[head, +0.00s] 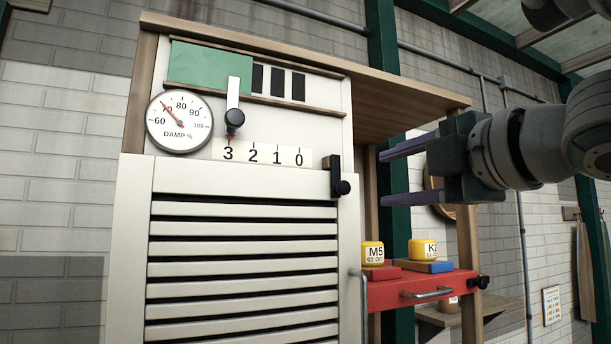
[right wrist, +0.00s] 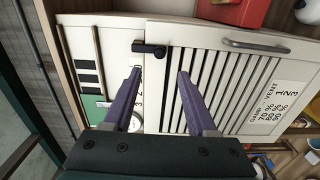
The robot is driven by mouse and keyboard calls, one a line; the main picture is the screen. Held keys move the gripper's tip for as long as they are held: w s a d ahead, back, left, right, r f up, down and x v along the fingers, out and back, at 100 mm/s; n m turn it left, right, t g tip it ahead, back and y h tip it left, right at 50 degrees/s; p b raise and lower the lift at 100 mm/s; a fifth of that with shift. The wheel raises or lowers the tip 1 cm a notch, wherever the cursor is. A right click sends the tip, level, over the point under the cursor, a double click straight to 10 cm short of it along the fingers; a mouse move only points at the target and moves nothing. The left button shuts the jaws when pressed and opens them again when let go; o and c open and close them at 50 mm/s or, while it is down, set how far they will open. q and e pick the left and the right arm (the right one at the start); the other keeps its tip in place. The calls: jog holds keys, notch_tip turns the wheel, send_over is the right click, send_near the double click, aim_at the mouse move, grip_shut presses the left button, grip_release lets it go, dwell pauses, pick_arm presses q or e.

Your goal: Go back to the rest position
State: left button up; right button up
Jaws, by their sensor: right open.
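My right gripper (head: 385,176) is at the right of the head view, raised beside the cabinet's upper right. Its two purple fingers are apart with nothing between them. In the right wrist view the gripper (right wrist: 158,72) is open and points at the louvred cabinet front, with the black latch (right wrist: 150,49) just beyond the fingertips. In the head view that latch (head: 337,178) stands at the louvred door's (head: 245,176) top right corner. The door appears shut. My left gripper is not in view.
A dial marked DAMP % (head: 179,122) and a slider with a black knob (head: 235,120) at 3 are on the cabinet. A red drawer or shelf (head: 420,290) holds a yellow M5 block (head: 373,252) and a yellow K block (head: 423,249). A wooden post (head: 467,235) stands near my gripper.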

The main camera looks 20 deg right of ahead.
dwell(0.3)
jog(key=s+a+f+m+g, duration=0.3)
jog(key=f+m, duration=0.1)
jog(key=f, duration=0.7)
jog(key=s+a+f+m+g, duration=0.2)
jog(key=s+f+m+g, duration=0.1)
jog(key=f, duration=0.7)
jog(key=s+a+f+m+g, duration=0.1)
jog(key=s+f+m+g, duration=0.3)
jog(key=s+f, duration=0.4)
jog(key=s+a+f+m+g+h, duration=0.1)
jog(key=s+f+m+g, duration=0.3)
jog(key=s+f, duration=0.5)
jog(key=s+m, duration=0.1)
jog(key=s, duration=0.3)
jog(key=shift+s+f+m, duration=0.15)
jog(key=shift+s+m, duration=0.2)
jog(key=shift+m, duration=0.05)
